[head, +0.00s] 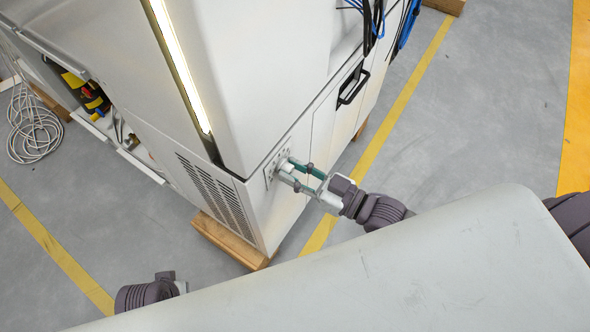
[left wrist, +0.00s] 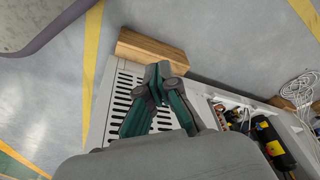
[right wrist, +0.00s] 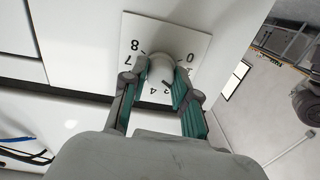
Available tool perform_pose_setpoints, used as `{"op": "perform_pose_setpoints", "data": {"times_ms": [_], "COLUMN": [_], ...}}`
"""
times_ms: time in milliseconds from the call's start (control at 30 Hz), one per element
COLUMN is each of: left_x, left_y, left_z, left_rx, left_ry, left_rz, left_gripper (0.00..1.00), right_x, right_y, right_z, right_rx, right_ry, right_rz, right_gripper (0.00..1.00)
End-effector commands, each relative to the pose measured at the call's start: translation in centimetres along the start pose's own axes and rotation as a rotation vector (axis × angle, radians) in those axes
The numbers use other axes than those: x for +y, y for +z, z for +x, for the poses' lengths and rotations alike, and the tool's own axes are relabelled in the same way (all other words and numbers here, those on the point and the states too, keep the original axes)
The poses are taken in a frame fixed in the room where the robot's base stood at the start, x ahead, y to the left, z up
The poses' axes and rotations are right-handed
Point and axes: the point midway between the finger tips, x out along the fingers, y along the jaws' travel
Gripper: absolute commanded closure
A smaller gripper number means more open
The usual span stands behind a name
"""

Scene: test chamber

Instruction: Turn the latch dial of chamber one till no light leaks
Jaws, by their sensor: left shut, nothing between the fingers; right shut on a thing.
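The latch dial (right wrist: 160,66) is a pale round knob on a white plate with black numbers (right wrist: 197,43). The plate shows on the white chamber's side in the head view (head: 270,174). My right gripper (right wrist: 160,80) is shut on the dial, one green finger on each side; in the head view it reaches the plate from the right (head: 287,169). The chamber (head: 275,75) has a bright warm strip of light (head: 180,65) along its edge. My left gripper (left wrist: 160,70) is shut and empty, over the vent grille side. The dial's pointer is partly hidden.
Wooden blocks (head: 230,241) lie under the chamber's corner. A black handle (head: 353,84) and blue cables (head: 405,25) are farther along its side. An open compartment with yellow and black items (head: 92,98) and coiled cable (head: 33,125) are at left. Grey floor to the right is clear.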

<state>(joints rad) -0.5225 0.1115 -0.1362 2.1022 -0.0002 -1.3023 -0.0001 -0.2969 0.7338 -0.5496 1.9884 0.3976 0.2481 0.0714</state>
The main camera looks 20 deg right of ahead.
Motion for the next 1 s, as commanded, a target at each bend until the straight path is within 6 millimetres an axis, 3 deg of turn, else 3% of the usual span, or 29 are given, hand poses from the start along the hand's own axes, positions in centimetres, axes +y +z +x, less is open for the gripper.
{"op": "perform_pose_setpoints", "data": {"times_ms": [67,500,933,967,1000], "left_x": [0.0,0.4,0.4,0.4,0.4], "left_y": [-0.1,3.3,3.9,3.9,3.9], "left_z": [-0.2,7.0,8.0,8.0,8.0], "left_rx": [0.003,-0.047,-0.049,-0.049,-0.049], "left_ry": [0.000,0.006,0.007,0.007,0.007], "left_rz": [0.000,0.007,0.008,0.008,0.008], "left_gripper": [1.00,1.00,1.00,1.00,1.00], "right_x": [0.0,0.0,0.0,0.0,0.1], "right_y": [-0.1,-0.2,0.0,0.0,0.0], "right_z": [0.0,0.0,0.0,0.0,0.0], "right_rx": [0.000,0.014,0.018,0.018,0.018], "right_ry": [-0.001,-0.001,-0.001,-0.001,-0.001], "right_rz": [0.011,0.308,0.367,0.367,0.367], "right_gripper": [1.00,1.00,1.00,0.69,0.63]}}
